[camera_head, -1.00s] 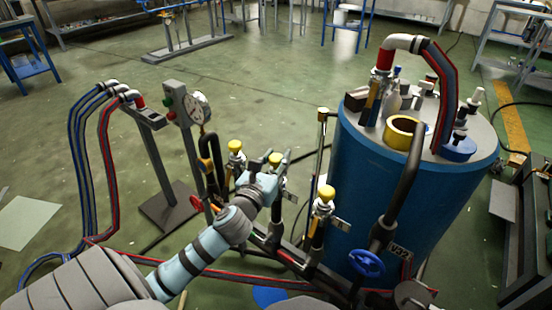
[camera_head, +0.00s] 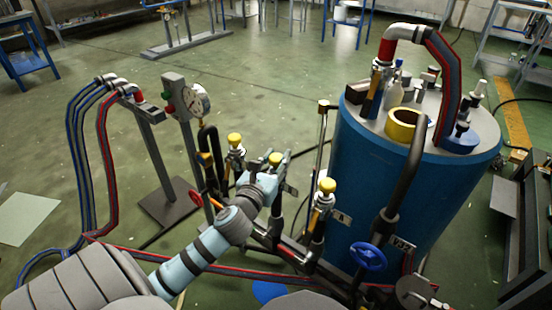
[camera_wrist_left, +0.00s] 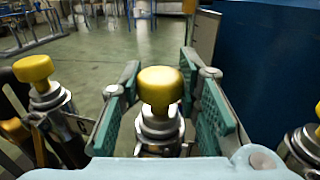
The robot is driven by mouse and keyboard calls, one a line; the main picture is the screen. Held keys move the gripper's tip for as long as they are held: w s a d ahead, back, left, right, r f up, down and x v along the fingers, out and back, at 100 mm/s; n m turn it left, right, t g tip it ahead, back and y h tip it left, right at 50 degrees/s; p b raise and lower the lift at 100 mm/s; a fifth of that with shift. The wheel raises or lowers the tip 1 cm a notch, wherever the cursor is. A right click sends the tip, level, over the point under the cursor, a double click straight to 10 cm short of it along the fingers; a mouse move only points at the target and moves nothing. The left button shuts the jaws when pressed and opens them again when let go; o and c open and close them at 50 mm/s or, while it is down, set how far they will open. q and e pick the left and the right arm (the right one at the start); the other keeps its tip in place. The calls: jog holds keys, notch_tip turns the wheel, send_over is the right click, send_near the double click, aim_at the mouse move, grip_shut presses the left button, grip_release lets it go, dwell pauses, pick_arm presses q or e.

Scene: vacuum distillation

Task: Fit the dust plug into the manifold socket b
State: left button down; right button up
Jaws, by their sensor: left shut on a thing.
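The dust plug (camera_wrist_left: 160,88) is a yellow knob between the fingers of my left gripper (camera_wrist_left: 165,72) in the left wrist view. A metal collar (camera_wrist_left: 160,125) is directly below it. My left gripper (camera_head: 278,165) is shut on the plug, which also shows in the head view (camera_head: 275,158). The plug is upright at the middle position of the pipe manifold (camera_head: 292,243), between two yellow-capped posts. The fingers and wrist hide the middle socket, so I cannot tell whether the plug is fully seated. My right gripper is not in view.
Yellow-capped posts stand to the left (camera_head: 235,140) and right (camera_head: 327,187) of the gripper. A blue tank (camera_head: 375,190) rises close on the right. A gauge stand (camera_head: 196,103) is at the left. A blue handwheel (camera_head: 368,256) is at front right. Open floor lies behind.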

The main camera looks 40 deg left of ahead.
pick_arm(q)
jog(key=c, duration=1.1)
grip_release()
jog(key=v, duration=1.2)
